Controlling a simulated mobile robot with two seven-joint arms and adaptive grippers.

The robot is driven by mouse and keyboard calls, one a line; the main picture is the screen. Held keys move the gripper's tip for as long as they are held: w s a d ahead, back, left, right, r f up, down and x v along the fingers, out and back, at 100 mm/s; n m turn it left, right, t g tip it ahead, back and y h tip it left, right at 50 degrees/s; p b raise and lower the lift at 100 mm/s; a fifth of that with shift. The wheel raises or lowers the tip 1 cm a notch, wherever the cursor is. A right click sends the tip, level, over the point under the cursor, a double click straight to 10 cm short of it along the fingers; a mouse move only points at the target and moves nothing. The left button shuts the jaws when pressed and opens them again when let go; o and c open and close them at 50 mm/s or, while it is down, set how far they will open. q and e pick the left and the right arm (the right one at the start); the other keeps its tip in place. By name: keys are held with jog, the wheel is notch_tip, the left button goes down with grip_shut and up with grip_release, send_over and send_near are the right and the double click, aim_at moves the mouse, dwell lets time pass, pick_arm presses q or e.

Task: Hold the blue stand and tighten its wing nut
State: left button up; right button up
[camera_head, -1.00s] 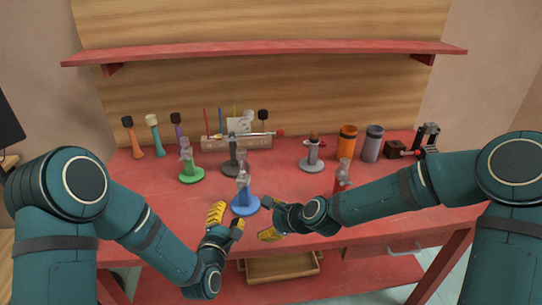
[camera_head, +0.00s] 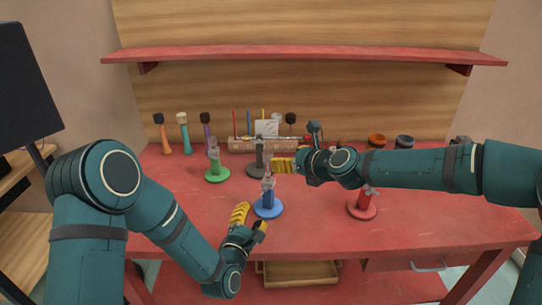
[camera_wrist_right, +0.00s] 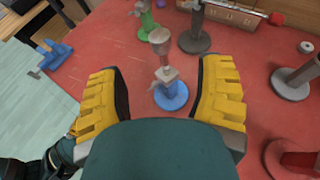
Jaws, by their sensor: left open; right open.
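The blue stand (camera_head: 268,207) is upright near the front middle of the red table, with a grey fitting (camera_head: 268,183) on top. My right gripper (camera_head: 283,165) is open, above and behind the stand in the head view. In the right wrist view, the blue stand (camera_wrist_right: 171,96) shows between the open fingers of my right gripper (camera_wrist_right: 160,78), with nothing held.
A green stand (camera_head: 217,174) and a dark stand (camera_head: 256,171) are behind, and a red stand (camera_head: 362,208) is to the right. Mallets (camera_head: 183,135), a wooden rack (camera_head: 245,145) and cups (camera_head: 376,141) line the back. A shelf (camera_head: 300,55) hangs above.

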aim_at(271, 156)
jog(key=x, duration=1)
jog(key=shift+w+f, duration=0.1)
grip_shut()
dwell(0.8)
